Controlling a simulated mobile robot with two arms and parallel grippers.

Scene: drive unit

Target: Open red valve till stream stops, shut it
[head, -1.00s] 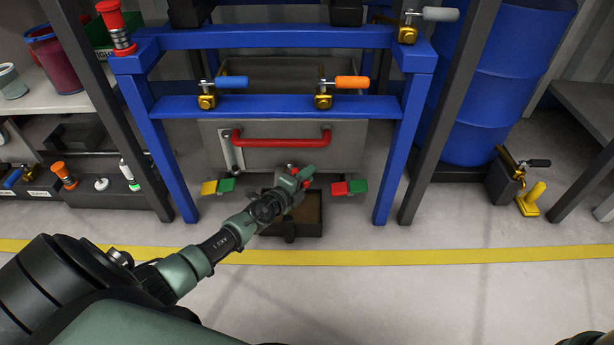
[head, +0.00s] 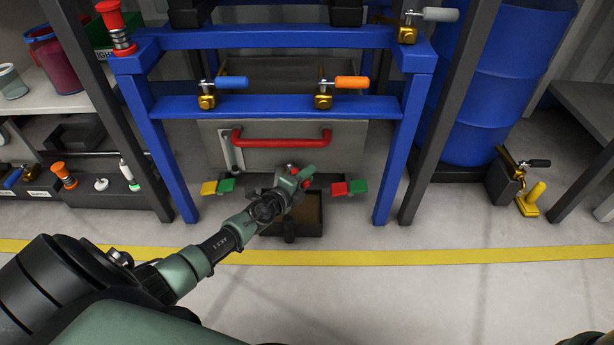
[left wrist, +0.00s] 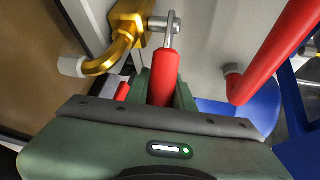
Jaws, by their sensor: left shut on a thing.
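The red valve's handle (left wrist: 164,74) is a red grip on a metal lever. It sits between the fingers of my left gripper (left wrist: 160,92), which is shut on it. The lever joins a brass valve body (left wrist: 126,22), whose bent spout ends in a pale tip (left wrist: 72,66) at the left. I cannot make out a stream at the tip. In the head view my left gripper (head: 300,179) is low in front of the grey tank (head: 285,155), above a dark open tray (head: 307,229); it hides most of the valve. My right gripper is not in view.
A red bar handle (head: 282,141) runs across the tank front, above my gripper. A blue frame (head: 160,160) stands around the tank, with blue-handled (head: 232,82) and orange-handled (head: 352,82) valves. Red-green blocks (head: 350,187) sit right of the gripper. The floor in front is clear.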

